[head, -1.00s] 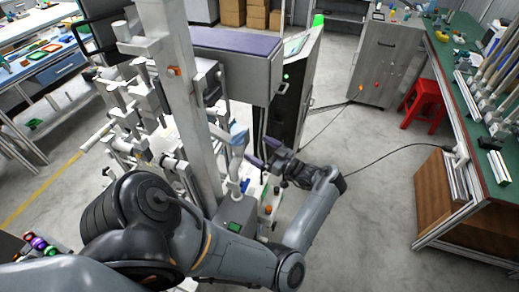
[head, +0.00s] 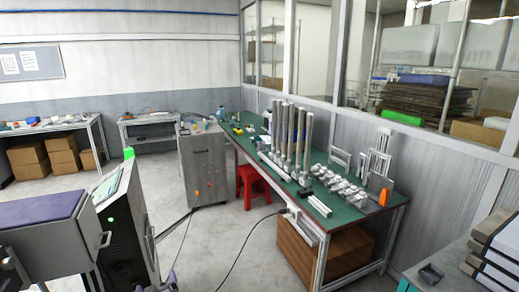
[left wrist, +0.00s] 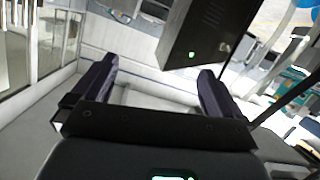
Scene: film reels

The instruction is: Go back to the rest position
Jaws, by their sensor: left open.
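My left gripper (left wrist: 158,72) shows in the left wrist view with its two dark purple fingers spread apart and nothing between them. In the head view only a small part of it (head: 170,279) shows at the bottom edge, in front of the grey machine with the green light. My right gripper is in neither view. No film reel can be made out in the views now.
The machine cabinet (head: 122,225) with a lit screen stands at left, and its box also shows near the fingers in the left wrist view (left wrist: 190,35). A green-topped bench (head: 340,205) with metal posts, a red stool (head: 252,182) and a grey cabinet (head: 203,165) stand beyond open floor.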

